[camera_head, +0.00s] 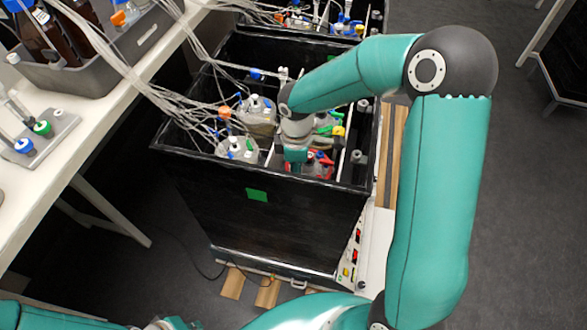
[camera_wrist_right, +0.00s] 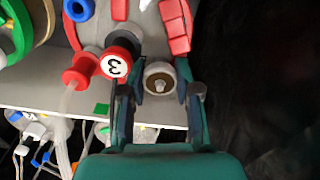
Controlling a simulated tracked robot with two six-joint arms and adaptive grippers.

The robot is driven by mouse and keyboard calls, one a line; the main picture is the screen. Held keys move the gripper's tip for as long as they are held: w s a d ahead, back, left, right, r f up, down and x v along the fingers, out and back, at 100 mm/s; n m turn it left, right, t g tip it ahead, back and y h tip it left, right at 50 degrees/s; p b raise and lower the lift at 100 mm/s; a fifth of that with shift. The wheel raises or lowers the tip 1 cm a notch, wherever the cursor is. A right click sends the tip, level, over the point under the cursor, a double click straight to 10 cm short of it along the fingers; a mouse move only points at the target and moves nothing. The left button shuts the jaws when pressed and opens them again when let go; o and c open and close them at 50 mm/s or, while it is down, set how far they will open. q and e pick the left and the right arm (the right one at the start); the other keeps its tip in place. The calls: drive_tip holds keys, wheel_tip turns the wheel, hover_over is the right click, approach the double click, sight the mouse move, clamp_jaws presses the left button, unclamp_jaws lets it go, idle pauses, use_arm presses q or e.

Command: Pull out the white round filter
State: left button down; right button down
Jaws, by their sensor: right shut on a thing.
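In the head view my right gripper (camera_head: 295,158) reaches down into the front of the black shaker box (camera_head: 240,220), beside red fittings. The filter is hidden there by the gripper and arm. Part of my left arm shows at the bottom left edge of the head view, but its gripper does not show.
A red cap marked 3 (camera_wrist_right: 114,63) and a red connector (camera_wrist_right: 82,70) sit close to the left finger. Bottles (camera_head: 238,150) with many tubes stand left of the gripper inside the box.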

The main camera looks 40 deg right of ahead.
drive_tip(key=shift+r, duration=0.15)
drive_tip(key=shift+r+p, duration=0.45)
drive_tip(key=shift+p, duration=0.05)
drive_tip(key=shift+r, duration=0.25)
drive_tip(key=shift+r+p, duration=0.35)
drive_tip(key=shift+p, duration=0.15)
drive_tip(key=shift+r, duration=0.2)
drive_tip(key=shift+r+p, duration=1.2)
drive_tip(key=shift+r, duration=0.15)
